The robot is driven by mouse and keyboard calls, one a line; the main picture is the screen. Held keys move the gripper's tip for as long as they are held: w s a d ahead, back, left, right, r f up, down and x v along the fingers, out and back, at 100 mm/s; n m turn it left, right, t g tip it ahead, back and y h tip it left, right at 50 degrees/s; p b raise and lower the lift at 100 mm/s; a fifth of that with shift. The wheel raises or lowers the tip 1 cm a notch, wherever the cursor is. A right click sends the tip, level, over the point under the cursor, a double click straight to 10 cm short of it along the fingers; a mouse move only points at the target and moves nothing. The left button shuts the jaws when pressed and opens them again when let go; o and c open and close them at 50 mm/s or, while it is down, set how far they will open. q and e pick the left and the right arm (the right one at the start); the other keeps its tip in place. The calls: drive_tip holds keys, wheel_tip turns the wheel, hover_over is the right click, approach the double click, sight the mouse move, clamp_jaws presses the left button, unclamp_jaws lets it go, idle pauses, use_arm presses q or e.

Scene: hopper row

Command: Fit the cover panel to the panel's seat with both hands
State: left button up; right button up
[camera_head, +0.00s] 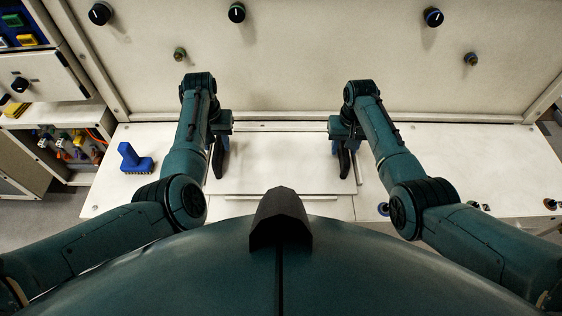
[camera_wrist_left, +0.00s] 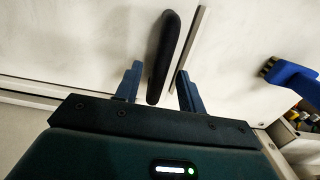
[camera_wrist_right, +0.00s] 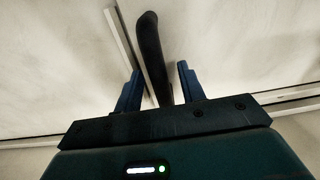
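A flat white cover panel (camera_head: 281,165) lies on the white worktop between my two arms. It has a black bar handle near each side: the left handle (camera_wrist_left: 168,50) and the right handle (camera_wrist_right: 150,50). My left gripper (camera_wrist_left: 157,82) is open, its blue fingers on either side of the left handle with gaps visible. In the head view, my wrists partly hide both handles. I cannot clearly make out the panel's seat.
A blue brush (camera_head: 135,158) stands on the worktop left of my left arm. An upright wall with several knobs (camera_head: 237,12) rises behind the worktop. A thin rail (camera_wrist_left: 188,48) runs beside the left handle. The worktop (camera_head: 470,160) to the right is mostly clear.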

use_arm(q)
wheel_tip(320, 180, up, 10)
use_arm(e)
wheel_tip(320, 180, up, 12)
idle(0.6)
idle(0.4)
